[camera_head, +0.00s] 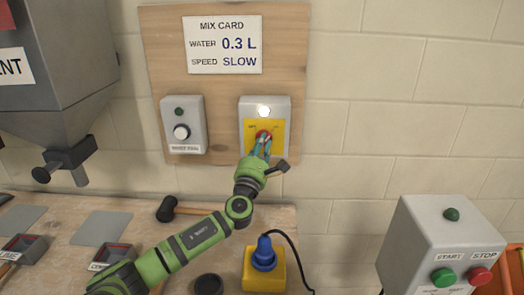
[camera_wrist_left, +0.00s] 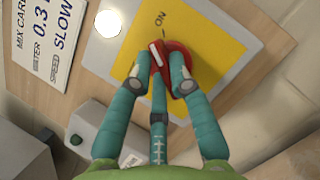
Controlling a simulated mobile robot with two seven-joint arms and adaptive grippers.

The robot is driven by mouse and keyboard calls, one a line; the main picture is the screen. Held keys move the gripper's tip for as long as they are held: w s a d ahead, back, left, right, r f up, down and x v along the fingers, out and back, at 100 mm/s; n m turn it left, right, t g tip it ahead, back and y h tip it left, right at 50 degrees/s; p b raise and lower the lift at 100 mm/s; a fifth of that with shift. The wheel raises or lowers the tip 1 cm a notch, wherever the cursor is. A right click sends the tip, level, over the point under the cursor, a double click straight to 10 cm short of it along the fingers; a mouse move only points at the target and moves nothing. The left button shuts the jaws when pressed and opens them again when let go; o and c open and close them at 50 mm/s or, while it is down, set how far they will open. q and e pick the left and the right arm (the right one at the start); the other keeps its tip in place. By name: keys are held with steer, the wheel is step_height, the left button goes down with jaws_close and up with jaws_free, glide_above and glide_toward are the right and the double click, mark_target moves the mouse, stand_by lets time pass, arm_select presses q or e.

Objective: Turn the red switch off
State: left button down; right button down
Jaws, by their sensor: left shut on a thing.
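The red switch (camera_wrist_left: 178,60) is a rotary knob on a yellow plate (camera_head: 278,129) in a grey box on the wooden wall board. In the wrist view its handle, with a white mark, points toward the "ON" label. The lamp (camera_head: 264,111) above the plate is lit white. My left gripper (camera_wrist_left: 160,75) is shut on the red switch, its teal fingers around the handle. In the head view the left gripper (camera_head: 262,145) covers most of the switch. My right gripper is not in view.
A second grey box with a white knob (camera_head: 181,132) and unlit green lamp hangs to the left. Below are a bench with a hammer (camera_head: 170,209) and a blue plug in a yellow socket box (camera_head: 263,268). A start/stop box (camera_head: 430,250) stands at right.

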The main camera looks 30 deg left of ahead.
arm_select(q)
steer(key=shift+w+d+f+n+g+y+b, duration=0.1)
steer(key=shift+n+g+y+b, duration=1.2)
steer(key=shift+n, duration=2.35)
steer(key=shift+s+f+n+g+y+b, duration=0.15)
steer(key=shift+n+g+y+b, duration=1.15)
steer(key=shift+n, duration=2.4)
steer(key=shift+w+d+f+n+g+y+b, duration=0.15)
steer(key=shift+n+g+y+b, duration=0.45)
steer(key=shift+n+y+b, duration=2.2)
steer(key=shift+a+n+h+p, duration=0.15)
steer(key=shift+n+h+p, duration=0.5)
steer(key=shift+n+h, duration=0.45)
steer(key=c, duration=1.4)
jaws_free()
steer(key=shift+r, duration=0.1)
